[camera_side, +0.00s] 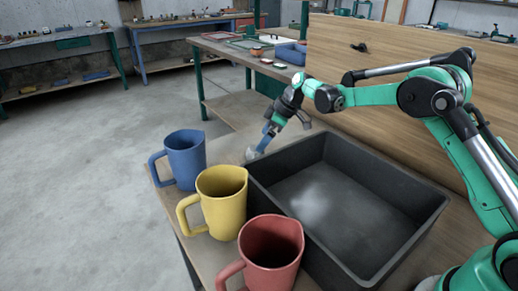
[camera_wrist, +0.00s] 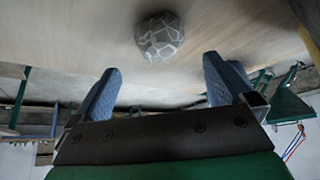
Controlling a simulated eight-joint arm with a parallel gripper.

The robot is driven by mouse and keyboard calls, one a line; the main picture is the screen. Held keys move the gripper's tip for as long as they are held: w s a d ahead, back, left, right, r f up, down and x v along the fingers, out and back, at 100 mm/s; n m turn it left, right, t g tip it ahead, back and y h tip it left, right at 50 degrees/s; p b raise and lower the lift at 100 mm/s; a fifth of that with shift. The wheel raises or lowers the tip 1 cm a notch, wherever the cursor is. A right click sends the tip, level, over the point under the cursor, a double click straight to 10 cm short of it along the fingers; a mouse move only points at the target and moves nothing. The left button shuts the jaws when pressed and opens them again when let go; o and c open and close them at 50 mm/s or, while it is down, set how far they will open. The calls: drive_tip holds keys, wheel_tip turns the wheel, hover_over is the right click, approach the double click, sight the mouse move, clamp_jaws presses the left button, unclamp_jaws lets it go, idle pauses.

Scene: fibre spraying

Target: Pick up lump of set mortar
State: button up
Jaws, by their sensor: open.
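The lump of set mortar (camera_wrist: 160,37) is a small, rounded grey piece with a pale web of lines across it. It lies on the wooden table top (camera_wrist: 75,40). In the side view the lump (camera_side: 252,153) shows as a small pale shape just behind the dark tray, partly hidden by my gripper. My gripper (camera_side: 265,143) points down at it, with blue fingers. In the wrist view my gripper (camera_wrist: 162,70) is open and empty. The lump is beyond the fingertips, roughly centred between them sideways. No finger visibly touches it.
A deep dark grey tray (camera_side: 420,222) stands empty close to my gripper. A blue mug (camera_side: 186,158), a yellow mug (camera_side: 222,203) and a red mug (camera_side: 271,250) line its left side. A wooden panel (camera_side: 400,130) rises behind the tray.

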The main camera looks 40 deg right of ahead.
sight(255, 154)
drive_tip(key=shift+x, duration=2.8)
